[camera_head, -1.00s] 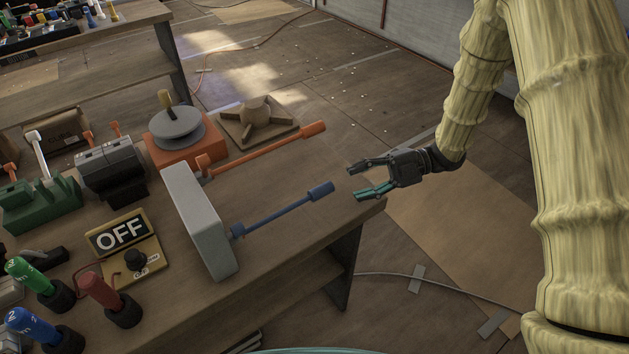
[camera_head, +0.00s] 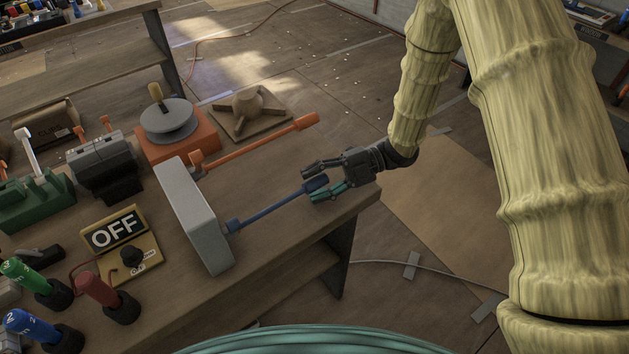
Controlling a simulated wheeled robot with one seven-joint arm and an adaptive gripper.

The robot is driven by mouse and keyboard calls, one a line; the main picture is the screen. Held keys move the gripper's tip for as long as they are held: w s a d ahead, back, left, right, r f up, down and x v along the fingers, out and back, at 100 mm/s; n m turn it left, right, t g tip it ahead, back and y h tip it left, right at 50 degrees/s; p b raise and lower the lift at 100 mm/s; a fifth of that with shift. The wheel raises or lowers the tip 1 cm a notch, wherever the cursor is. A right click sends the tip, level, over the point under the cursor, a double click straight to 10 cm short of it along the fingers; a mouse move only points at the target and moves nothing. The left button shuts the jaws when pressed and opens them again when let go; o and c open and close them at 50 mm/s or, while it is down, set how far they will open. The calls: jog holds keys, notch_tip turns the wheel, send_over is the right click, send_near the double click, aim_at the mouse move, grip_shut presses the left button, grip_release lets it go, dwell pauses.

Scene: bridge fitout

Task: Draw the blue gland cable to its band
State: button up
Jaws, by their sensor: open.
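The blue gland cable (camera_head: 270,211) sticks out to the right from a grey upright box (camera_head: 193,213) on the wooden bench. Its blue gland sits at the box face and a thicker blue end (camera_head: 315,184) is at its far tip. My gripper (camera_head: 318,180) is open, with its two fingers on either side of that blue end. I cannot tell whether a finger touches it. An orange cable (camera_head: 255,142) runs from the same box, farther back. I cannot make out a band on the blue cable.
An orange-based spool (camera_head: 178,146) and a brown cross-shaped piece (camera_head: 245,113) stand behind the box. An OFF sign panel (camera_head: 119,243) and red, green and blue handles are at the left. The bench's right edge lies just below my gripper.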

jog(key=shift+s+a, duration=0.1)
jog(key=shift+a, duration=0.1)
grip_shut()
jog(key=shift+w+d+f+b, duration=0.1)
jog(key=shift+w+d+b, duration=0.1)
jog(key=shift+w+d, duration=0.6)
jog(key=shift+w+d+b, duration=0.15)
jog(key=shift+w+d, duration=0.35)
jog(key=shift+d, duration=0.5)
grip_release()
jog(key=v, duration=1.2)
